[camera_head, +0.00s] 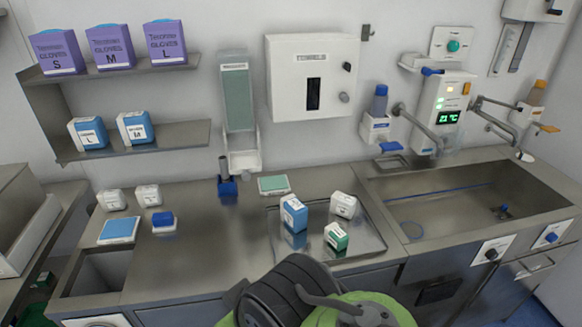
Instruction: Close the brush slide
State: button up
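A tall wall dispenser (237,97) with a green front and a small label too small to read hangs left of the towel box. An open white tray (243,160) sits at its lower end. This may be the brush dispenser, but no part is clearly marked as the brush slide, and I cannot tell how far any slide stands open. My green and black arm (350,308) rises at the bottom centre, in front of the counter and well below the dispenser. My gripper's fingers do not show.
A towel box (308,75) hangs right of the dispenser. Below are a dark bottle-like item in a blue holder (227,186), a green-topped box (273,184) and a metal tray (365,246) with small boxes. A sink (455,205) lies right. Shelves (135,143) hold boxes at left.

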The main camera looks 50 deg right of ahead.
aim_at(245, 162)
jog(key=z, duration=0.95)
jog(key=i+j+u, duration=0.1)
jog(key=j, duration=0.3)
jog(key=i+j+u, duration=0.15)
jog(key=j, duration=0.2)
jog(key=j+u, duration=0.1)
jog(key=j, duration=0.3)
